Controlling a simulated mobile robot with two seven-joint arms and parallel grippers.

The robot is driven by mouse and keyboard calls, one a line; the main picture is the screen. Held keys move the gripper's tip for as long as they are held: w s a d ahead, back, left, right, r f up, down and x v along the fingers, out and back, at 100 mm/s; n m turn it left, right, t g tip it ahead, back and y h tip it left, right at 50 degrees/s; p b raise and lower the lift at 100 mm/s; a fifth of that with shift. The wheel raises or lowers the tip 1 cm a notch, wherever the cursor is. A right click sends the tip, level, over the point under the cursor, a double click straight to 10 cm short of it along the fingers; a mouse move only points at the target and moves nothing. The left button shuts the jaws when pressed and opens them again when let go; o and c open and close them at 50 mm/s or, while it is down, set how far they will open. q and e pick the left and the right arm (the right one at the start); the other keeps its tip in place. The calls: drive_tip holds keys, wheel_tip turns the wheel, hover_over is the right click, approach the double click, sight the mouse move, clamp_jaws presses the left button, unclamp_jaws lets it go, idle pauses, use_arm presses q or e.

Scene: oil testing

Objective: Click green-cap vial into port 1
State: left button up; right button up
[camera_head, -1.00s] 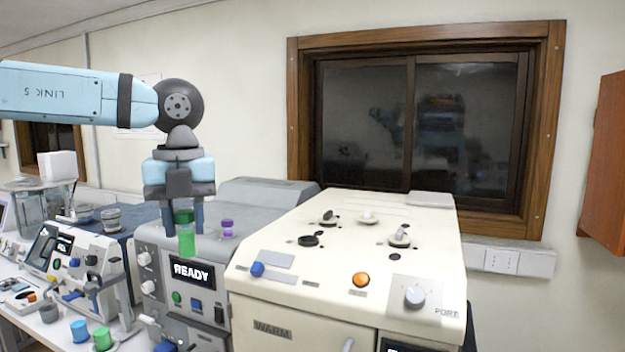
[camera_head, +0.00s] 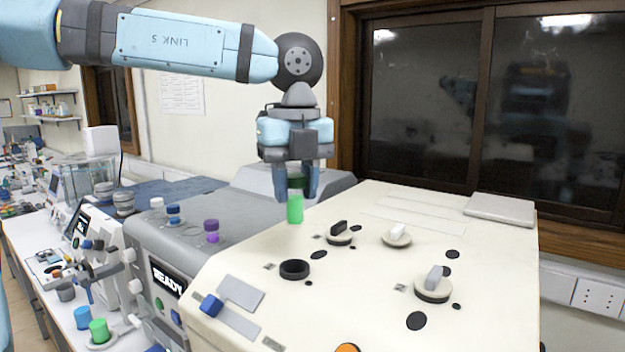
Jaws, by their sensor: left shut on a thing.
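My left gripper (camera_head: 297,190) points down and is shut on the green-cap vial (camera_head: 295,208). The vial hangs upright, its dark green cap between the fingers and its bright green body below. It appears above the back left part of the cream machine's top (camera_head: 385,290). That top bears an open dark ring (camera_head: 294,269), a round fitting with a black lever (camera_head: 340,234), and two fittings with pale levers, one behind (camera_head: 397,235) and one at the right (camera_head: 434,284). The small labels are unreadable, so I cannot tell which is port 1. My right gripper is out of view.
A grey machine with a READY screen (camera_head: 168,278) stands left, with purple (camera_head: 211,231), blue (camera_head: 173,215) and white (camera_head: 157,206) capped vials on top. A blue knob (camera_head: 211,305) sticks up at the cream machine's left edge. A flat grey plate (camera_head: 500,208) lies at its back right.

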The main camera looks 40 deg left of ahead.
sight(294, 225)
use_arm(q)
drive_tip(key=shift+s+f, duration=0.4)
drive_tip(key=shift+f+b, duration=0.35)
drive_tip(key=shift+b, duration=0.05)
drive_tip(key=shift+w+f+b, duration=0.2)
drive_tip(key=shift+f+b, duration=0.45)
drive_tip(key=shift+f, duration=0.6)
drive_tip(key=shift+f+b, duration=0.35)
drive_tip(key=shift+f, duration=0.45)
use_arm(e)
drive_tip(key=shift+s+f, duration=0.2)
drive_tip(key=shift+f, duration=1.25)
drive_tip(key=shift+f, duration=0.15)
use_arm(q)
drive_tip(key=shift+f+b, duration=0.2)
drive_tip(key=shift+b, duration=0.25)
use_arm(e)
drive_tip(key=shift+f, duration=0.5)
use_arm(q)
drive_tip(key=shift+f, duration=0.1)
drive_tip(key=shift+f+b, duration=0.1)
drive_tip(key=shift+b, duration=0.35)
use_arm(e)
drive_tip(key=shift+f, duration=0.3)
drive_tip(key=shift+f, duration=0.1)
